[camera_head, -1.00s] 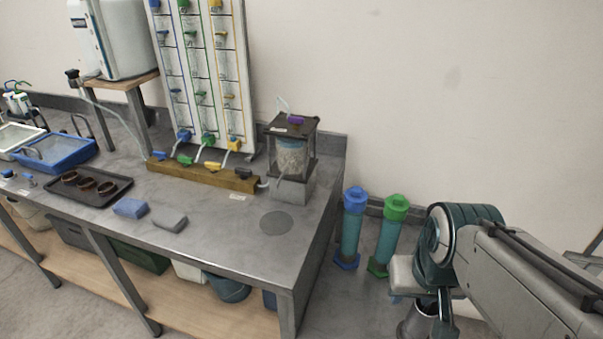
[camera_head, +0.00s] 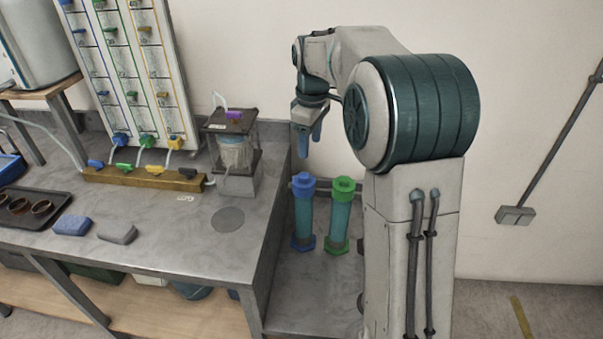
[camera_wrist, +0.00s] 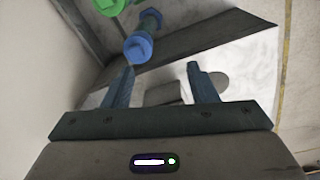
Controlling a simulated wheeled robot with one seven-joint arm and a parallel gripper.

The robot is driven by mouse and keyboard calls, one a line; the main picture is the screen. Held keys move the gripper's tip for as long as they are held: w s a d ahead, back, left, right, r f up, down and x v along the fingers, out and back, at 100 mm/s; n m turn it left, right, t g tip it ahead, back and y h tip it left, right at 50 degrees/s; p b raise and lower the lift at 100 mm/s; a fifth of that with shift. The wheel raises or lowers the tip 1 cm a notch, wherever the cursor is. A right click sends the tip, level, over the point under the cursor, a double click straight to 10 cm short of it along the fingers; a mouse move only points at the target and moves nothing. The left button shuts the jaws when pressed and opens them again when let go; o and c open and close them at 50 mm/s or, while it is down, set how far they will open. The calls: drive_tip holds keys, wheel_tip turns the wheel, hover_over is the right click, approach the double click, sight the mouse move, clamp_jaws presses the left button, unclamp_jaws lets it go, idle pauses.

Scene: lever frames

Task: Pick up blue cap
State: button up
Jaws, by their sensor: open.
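The blue cap (camera_head: 304,181) sits on top of an upright teal cylinder (camera_head: 303,218) with a blue foot, in the gap right of the bench. It also shows in the wrist view (camera_wrist: 138,47), beyond the fingertips and slightly left of the middle between them. My gripper (camera_head: 310,148) points down above the blue cap, apart from it, close to the wall. In the wrist view my gripper (camera_wrist: 162,68) is open with nothing between its fingers.
A green-capped cylinder (camera_head: 342,186) stands close on the right of the blue one. The bench's right edge (camera_head: 273,240) is just left of them. A boxed jar apparatus (camera_head: 236,155) stands on the bench corner. The wall (camera_head: 540,110) is behind.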

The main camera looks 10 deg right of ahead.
drive_tip(key=w+f+n+p, duration=0.1)
drive_tip(key=w+f+n, duration=0.25)
drive_tip(key=w, duration=0.45)
hover_over(304, 175)
drive_tip(key=shift+g, duration=0.4)
wheel_tip(304, 175, down, 8)
drive_tip(key=shift+p, duration=0.3)
drive_tip(key=shift+f+p, duration=0.8)
drive_tip(key=shift+f, duration=1.9)
drive_tip(key=c, duration=1.1)
